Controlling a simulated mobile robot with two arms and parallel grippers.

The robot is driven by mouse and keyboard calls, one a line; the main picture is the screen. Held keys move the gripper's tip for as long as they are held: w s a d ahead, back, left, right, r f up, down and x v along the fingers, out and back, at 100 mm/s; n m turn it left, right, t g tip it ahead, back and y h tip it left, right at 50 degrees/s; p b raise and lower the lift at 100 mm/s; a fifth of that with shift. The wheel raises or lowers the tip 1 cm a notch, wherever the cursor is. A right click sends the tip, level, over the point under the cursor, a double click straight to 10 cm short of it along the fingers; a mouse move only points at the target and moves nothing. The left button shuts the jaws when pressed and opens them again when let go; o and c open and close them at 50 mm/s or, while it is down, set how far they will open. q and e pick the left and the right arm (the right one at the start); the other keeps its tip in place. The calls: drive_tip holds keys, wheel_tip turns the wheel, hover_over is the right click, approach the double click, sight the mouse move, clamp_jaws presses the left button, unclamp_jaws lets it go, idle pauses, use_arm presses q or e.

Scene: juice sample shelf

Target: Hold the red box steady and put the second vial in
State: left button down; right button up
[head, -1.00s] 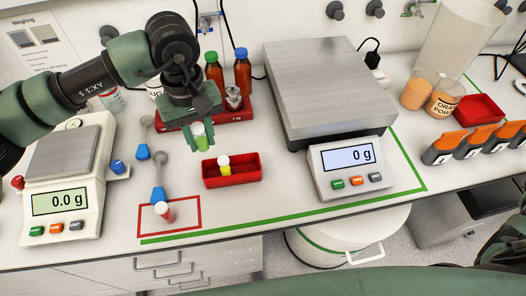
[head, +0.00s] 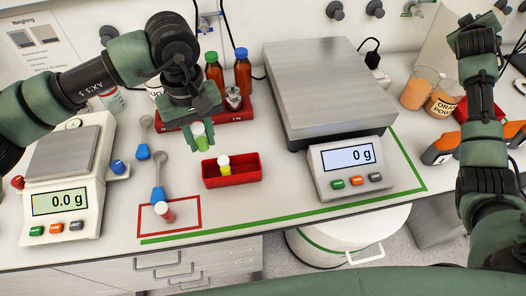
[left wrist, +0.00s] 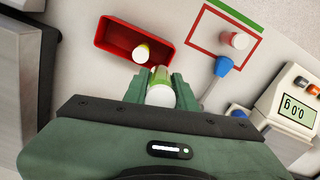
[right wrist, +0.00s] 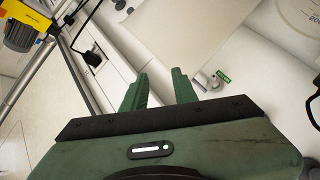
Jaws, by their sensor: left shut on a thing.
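The red box (head: 232,181) lies open on the bench, with one white-capped vial with a yellow band (head: 223,164) in it. The box also shows in the left wrist view (left wrist: 112,52). My left gripper (head: 197,138) is shut on a white-capped vial with a green band (head: 200,138), held above the bench just behind and left of the box. That held vial shows between the fingers in the left wrist view (left wrist: 160,92). My right gripper (right wrist: 160,90) is open and empty, raised at the far right, away from the box.
Blue-handled scoops (head: 158,190) lie left of the box. A large scale (head: 350,165) stands right of it, a small scale (head: 62,210) far left.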

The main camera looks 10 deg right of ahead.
drive_tip(key=w+a+r+n+t+y, duration=0.1)
drive_tip(key=w+a+r+n+y, duration=0.2)
drive_tip(key=a, duration=0.9)
drive_tip(key=w+a+r+n+t+y, duration=0.1)
drive_tip(key=w+a+n+y, duration=0.3)
drive_tip(key=a, duration=0.8)
drive_tip(key=s+a+f+n+g+y, duration=0.15)
drive_tip(key=a+n, duration=0.35)
drive_tip(key=a, duration=0.7)
drive_tip(key=s+a+f+n+y, duration=0.1)
drive_tip(key=s+a+n+y, duration=0.3)
drive_tip(key=a, duration=0.9)
drive_tip(key=n+g+h, duration=0.2)
drive_tip(key=n+g, duration=0.6)
drive_tip(key=n, duration=1)
hover_over(260, 164)
drive_tip(key=s, duration=0.4)
wheel_tip(260, 164, down, 16)
drive_tip(key=shift+t, duration=0.25)
drive_tip(key=x, duration=1.1)
drive_tip(key=shift+w+f, duration=0.1)
drive_tip(key=shift+w, duration=0.35)
